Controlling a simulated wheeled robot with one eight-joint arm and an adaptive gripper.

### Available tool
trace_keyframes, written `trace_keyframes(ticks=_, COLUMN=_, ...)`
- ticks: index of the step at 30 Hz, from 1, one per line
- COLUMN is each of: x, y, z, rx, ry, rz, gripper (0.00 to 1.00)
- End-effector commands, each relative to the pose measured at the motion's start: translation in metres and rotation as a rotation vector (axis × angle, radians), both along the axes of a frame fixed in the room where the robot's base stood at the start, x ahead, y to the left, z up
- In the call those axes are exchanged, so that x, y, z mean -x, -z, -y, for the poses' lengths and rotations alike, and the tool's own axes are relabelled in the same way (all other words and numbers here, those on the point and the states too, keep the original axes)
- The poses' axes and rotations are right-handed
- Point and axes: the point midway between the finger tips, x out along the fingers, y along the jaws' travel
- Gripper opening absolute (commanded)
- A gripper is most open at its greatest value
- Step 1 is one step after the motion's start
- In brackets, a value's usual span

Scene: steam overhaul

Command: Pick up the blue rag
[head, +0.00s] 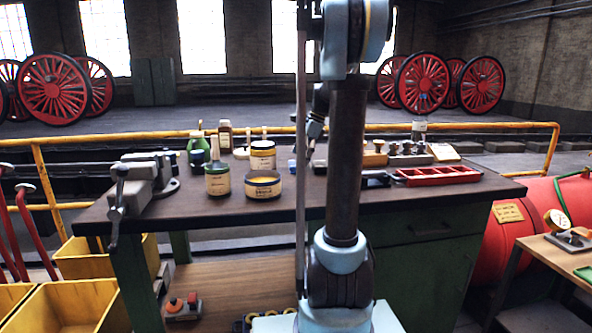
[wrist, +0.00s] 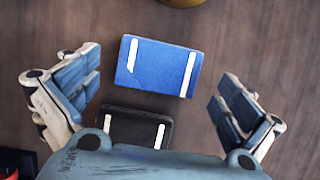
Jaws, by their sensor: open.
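The blue rag (wrist: 160,67) is a flat folded rectangle with two white stripes. It lies on the dark wooden bench top (head: 215,211) and is slightly rotated in the wrist view. My gripper (wrist: 155,80) is open above it, with one finger to its left and one to its right, and nothing held. The fingers look apart from the rag; their height above it is hard to tell. In the head view my arm column covers most of this spot.
A black folded rag (wrist: 134,128) with white stripes lies just below the blue one. A yellowish round edge (wrist: 183,2) shows above it. On the bench stand a vise (head: 146,184), several tins and bottles (head: 263,186), and a red tray (head: 438,176).

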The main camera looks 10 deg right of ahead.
Motion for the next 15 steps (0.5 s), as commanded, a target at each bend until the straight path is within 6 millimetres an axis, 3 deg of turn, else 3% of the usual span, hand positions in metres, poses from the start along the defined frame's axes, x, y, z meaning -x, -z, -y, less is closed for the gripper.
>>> trace_keyframes(ticks=6, x=-0.001, y=0.018, z=-0.007, rx=0.000, ry=0.000, rz=0.000, gripper=1.00)
trace_keyframes(ticks=13, x=-0.001, y=0.019, z=-0.008, rx=0.000, ry=0.000, rz=0.000, gripper=1.00)
trace_keyframes(ticks=14, x=-0.001, y=0.019, z=-0.008, rx=0.000, ry=0.001, rz=0.000, gripper=0.98)
trace_keyframes(ticks=15, x=-0.001, y=0.019, z=-0.008, rx=0.000, ry=0.001, rz=0.000, gripper=0.89)
